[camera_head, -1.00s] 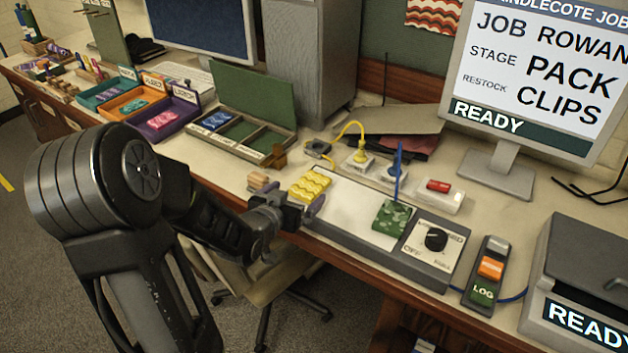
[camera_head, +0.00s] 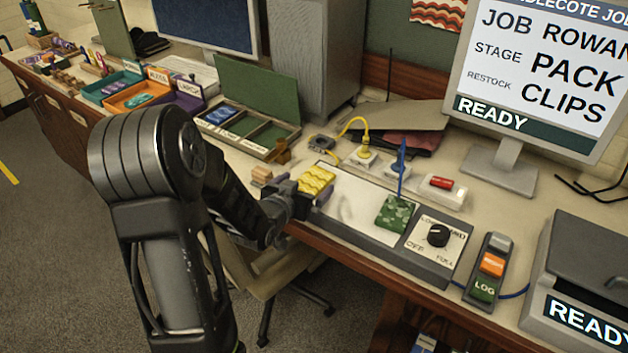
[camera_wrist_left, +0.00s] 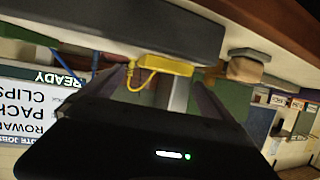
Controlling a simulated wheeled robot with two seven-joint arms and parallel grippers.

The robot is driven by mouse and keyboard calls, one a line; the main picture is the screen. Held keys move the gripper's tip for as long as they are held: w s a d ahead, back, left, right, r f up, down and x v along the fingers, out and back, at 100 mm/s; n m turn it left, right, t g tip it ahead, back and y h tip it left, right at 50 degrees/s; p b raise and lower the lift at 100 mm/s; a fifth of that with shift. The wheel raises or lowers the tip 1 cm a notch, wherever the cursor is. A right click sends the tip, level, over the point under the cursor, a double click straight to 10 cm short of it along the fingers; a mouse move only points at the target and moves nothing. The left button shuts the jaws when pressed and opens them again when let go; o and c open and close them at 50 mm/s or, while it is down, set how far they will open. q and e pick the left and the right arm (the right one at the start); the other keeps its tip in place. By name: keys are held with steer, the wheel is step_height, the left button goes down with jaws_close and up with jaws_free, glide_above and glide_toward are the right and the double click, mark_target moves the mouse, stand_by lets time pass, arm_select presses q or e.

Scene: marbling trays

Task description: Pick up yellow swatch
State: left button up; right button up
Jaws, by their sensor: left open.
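The yellow swatch (camera_head: 318,178) is a wavy-edged block at the left end of the long grey-and-white board on the desk. My left gripper (camera_head: 303,191) is open at the swatch's near side, its fingers to either side of it. In the left wrist view the yellow swatch (camera_wrist_left: 166,65) shows between the two finger tips (camera_wrist_left: 160,82), with no clear grip on it. Whether the fingers touch it cannot be told. My right gripper is not in view.
A green patterned swatch (camera_head: 394,211) lies farther right on the board, beside a dial box (camera_head: 437,237). A small wooden block (camera_head: 262,175) is left of the yellow swatch. An open green-lidded case (camera_head: 231,141) and yellow and blue cables (camera_head: 403,160) are behind.

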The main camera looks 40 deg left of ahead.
mark_target(314, 178)
arm_select(q)
steer(key=p+x, duration=0.1)
steer(key=x, duration=0.3)
steer(key=shift+f, duration=0.1)
steer(key=shift+c, duration=0.2)
stand_by(0.3)
steer(key=c, duration=1.6)
steer(key=shift+o, duration=0.2)
step_height(314, 178, up, 10)
steer(key=shift+b, duration=0.45)
